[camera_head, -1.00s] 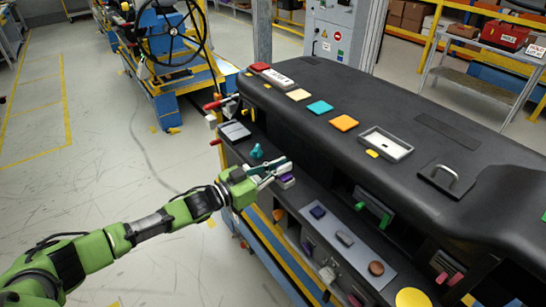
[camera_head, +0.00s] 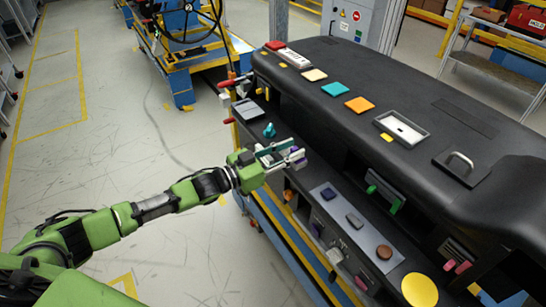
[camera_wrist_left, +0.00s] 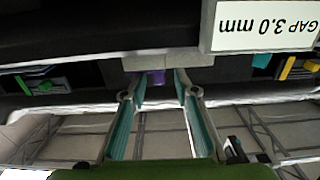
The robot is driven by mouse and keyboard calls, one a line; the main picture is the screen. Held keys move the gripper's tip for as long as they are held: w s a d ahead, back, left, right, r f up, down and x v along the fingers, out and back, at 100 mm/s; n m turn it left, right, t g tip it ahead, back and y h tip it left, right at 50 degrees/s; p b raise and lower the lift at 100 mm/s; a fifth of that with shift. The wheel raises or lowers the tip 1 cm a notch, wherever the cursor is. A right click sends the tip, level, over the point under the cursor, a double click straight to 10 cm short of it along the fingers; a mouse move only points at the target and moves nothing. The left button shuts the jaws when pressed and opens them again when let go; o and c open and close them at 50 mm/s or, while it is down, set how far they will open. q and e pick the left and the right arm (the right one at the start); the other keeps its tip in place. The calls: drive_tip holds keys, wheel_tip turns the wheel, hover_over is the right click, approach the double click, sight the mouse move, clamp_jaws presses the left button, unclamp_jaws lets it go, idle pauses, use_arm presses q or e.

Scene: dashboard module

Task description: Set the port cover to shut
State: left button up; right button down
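A small pale block with a purple part (camera_head: 299,153) sits at the dashboard's front ledge; I take it for the port cover, though its lid position is too small to tell. My left gripper (camera_head: 286,155) is right at it, reaching in from the left. In the left wrist view the fingers (camera_wrist_left: 160,92) are apart, their tips near the purple part (camera_wrist_left: 152,77), with a grey block (camera_wrist_left: 168,61) just beyond. Part of the purple is behind the left fingertip. Contact cannot be told. My right gripper is not in view.
The black dashboard (camera_head: 330,110) overhangs the ledge. Near the gripper are a teal knob (camera_head: 269,130) and a grey panel (camera_head: 352,235) with several buttons. Green handles (camera_head: 384,193) lie to the right. The floor at left is free.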

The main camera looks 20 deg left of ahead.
use_arm(q)
drive_tip(key=v, duration=1)
drive_tip(key=shift+s, duration=0.2)
drive_tip(key=shift+a, duration=0.15)
drive_tip(key=a+f+n+y+b, duration=0.1)
drive_tip(key=a+f+y, duration=0.2)
drive_tip(key=f, duration=0.7)
drive_tip(key=a+f+n+y, duration=0.2)
drive_tip(key=a+f+y, duration=0.15)
drive_tip(key=f, duration=0.65)
drive_tip(key=s+a+f+g+y, duration=0.1)
drive_tip(key=s+f, duration=0.2)
drive_tip(key=f, duration=0.3)
drive_tip(key=s+a+f+n+g+y+b, duration=0.1)
drive_tip(key=s+f, duration=0.1)
drive_tip(key=f, duration=0.3)
drive_tip(key=s+a+f+g+y, duration=0.1)
drive_tip(key=s+f, duration=0.2)
drive_tip(key=f, duration=0.3)
drive_tip(key=s+d+f+n+g+y+b, duration=0.15)
drive_tip(key=s+f+g, duration=0.35)
drive_tip(key=s+f, duration=1.3)
drive_tip(key=s+d+f+g, duration=0.2)
drive_tip(key=s+d+f, duration=0.1)
drive_tip(key=s, duration=0.8)
drive_tip(key=s+d+f+g, duration=0.3)
drive_tip(key=s+d, duration=0.1)
drive_tip(key=s, duration=0.7)
drive_tip(key=shift+d+f, duration=0.15)
drive_tip(key=shift+d, duration=0.15)
